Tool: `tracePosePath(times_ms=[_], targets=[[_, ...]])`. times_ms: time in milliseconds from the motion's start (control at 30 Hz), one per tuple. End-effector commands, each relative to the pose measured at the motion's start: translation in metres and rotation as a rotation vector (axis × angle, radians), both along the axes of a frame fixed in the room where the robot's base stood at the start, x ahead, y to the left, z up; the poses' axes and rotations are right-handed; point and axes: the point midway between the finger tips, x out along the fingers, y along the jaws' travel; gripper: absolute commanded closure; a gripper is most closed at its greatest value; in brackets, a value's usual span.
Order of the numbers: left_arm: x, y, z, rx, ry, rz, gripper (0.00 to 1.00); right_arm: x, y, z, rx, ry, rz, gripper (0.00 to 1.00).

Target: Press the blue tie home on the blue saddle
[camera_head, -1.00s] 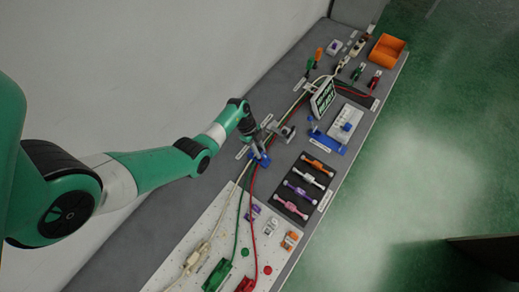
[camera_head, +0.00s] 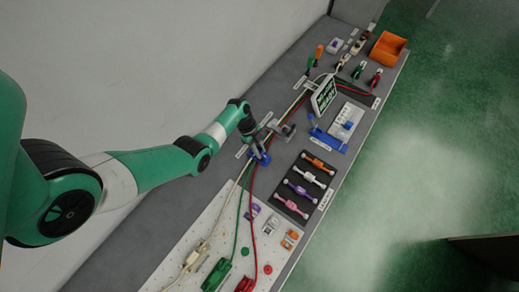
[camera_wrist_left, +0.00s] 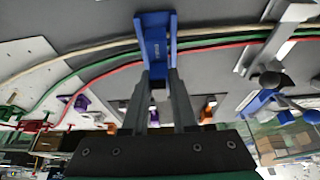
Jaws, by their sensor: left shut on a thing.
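My left gripper (camera_head: 255,146) points down at the blue saddle (camera_head: 263,159) on the grey bench. In the left wrist view the saddle (camera_wrist_left: 155,30) is a blue channel across the white, green and red cables (camera_wrist_left: 215,40). My right gripper is not in view.
A grey metal bracket (camera_head: 283,131) stands close beside the saddle. An orange bin (camera_head: 387,48) is at the far end.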

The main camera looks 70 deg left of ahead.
Motion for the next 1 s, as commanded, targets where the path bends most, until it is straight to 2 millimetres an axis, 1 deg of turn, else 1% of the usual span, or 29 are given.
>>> tracePosePath(times_ms=[167,500,767,800,967,1000], targets=[[0.000,0.000,-0.001,0.000,0.000,0.000,1.00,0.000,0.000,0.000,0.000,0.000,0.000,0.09],[0.000,0.000,-0.011,-0.001,0.001,0.000,1.00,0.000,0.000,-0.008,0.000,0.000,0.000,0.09],[0.000,0.000,-0.012,0.000,0.000,0.000,1.00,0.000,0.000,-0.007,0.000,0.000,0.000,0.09],[0.000,0.000,-0.012,0.000,0.000,0.000,0.69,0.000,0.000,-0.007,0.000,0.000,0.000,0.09],[0.000,0.000,-0.012,0.000,0.000,0.000,0.40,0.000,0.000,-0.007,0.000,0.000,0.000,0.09],[0.000,0.000,-0.012,0.000,0.000,0.000,0.39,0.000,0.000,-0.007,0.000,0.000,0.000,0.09]])
